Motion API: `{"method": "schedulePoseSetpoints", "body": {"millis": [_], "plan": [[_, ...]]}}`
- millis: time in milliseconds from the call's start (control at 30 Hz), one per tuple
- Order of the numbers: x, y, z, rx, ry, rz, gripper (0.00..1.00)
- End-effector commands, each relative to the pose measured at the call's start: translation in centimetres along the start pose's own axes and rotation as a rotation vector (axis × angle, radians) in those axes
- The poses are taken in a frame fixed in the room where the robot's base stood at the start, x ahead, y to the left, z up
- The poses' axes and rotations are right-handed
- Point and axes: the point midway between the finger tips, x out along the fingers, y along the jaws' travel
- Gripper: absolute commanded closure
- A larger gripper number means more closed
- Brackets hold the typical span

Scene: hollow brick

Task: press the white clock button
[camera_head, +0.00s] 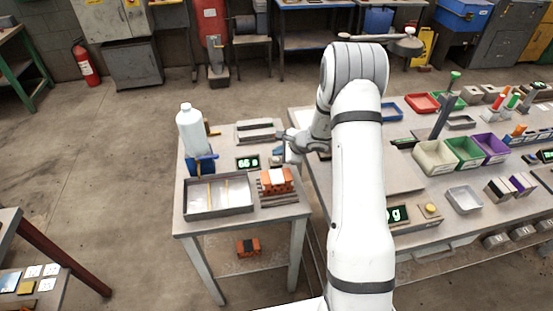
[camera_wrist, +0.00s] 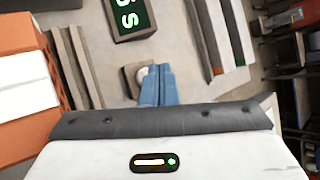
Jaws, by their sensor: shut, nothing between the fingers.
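The clock's dark display (camera_head: 247,162) with lit green digits stands on the small table in the head view. It also shows at the top of the wrist view (camera_wrist: 130,18). A pale rounded button (camera_wrist: 142,78) sits just below the display in the wrist view, partly hidden behind my fingers. My gripper (camera_wrist: 157,84) has blue fingers, shut together with nothing between them. The fingertips overlap the button's right side in this view; I cannot tell whether they touch it. In the head view my gripper (camera_head: 278,151) is right of the display, and I cannot make out the button.
An orange brick with a white band (camera_head: 275,181) stands close by on a slatted rack, and at the left of the wrist view (camera_wrist: 22,95). A white bottle (camera_head: 191,131) and a shallow tray (camera_head: 217,211) are further left. A larger bench (camera_head: 405,178) stands at right.

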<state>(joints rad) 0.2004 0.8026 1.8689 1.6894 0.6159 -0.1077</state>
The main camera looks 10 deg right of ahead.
Motion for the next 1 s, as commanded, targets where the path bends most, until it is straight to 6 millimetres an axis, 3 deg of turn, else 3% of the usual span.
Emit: {"method": "schedulePoseSetpoints", "body": {"millis": [1000], "plan": [[0.64,0.48,-0.41,0.0,0.0,0.0,1.0]]}}
